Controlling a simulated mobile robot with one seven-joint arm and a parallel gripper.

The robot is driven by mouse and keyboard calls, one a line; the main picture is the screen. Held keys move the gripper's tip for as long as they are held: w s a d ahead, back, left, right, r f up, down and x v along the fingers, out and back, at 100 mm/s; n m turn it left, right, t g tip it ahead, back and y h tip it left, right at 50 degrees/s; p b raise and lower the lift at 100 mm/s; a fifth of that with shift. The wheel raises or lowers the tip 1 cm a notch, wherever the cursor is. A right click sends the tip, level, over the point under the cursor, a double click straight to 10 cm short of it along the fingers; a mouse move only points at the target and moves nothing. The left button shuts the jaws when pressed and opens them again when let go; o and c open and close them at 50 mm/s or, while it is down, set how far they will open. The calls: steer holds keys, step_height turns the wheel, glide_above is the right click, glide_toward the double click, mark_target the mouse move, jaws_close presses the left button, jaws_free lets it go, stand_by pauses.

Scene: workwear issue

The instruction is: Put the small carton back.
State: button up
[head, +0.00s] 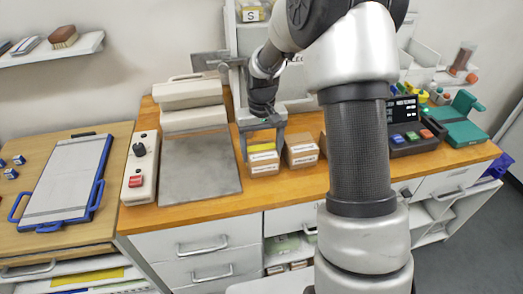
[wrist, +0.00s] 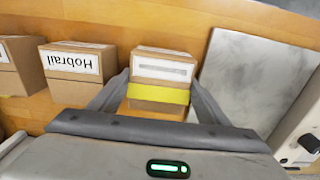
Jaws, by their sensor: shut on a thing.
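A small cardboard carton (head: 265,168) with a white label and a yellow band sits at the left of the carton group on the wooden worktop in the head view. It also shows in the wrist view (wrist: 161,72), centred between the fingers. My gripper (head: 263,146) is shut on it from above, one finger on each side; in the wrist view the fingertips (wrist: 159,80) flank it. I cannot tell whether its base touches the wood. Another carton (head: 302,152) stands just to its right; in the wrist view a carton labelled "Hobrail" (wrist: 77,70) stands beside it, apart.
A grey slab (head: 198,170) and a control box with a red button (head: 141,170) lie to the left. Another carton (wrist: 17,68) is at the wrist view's left edge. A dark button unit (head: 410,137) stands right of my arm. Bare wood (head: 252,190) runs along the front edge.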

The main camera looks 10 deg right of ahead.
steer(key=o, duration=1.3)
steer(key=shift+o, duration=0.2)
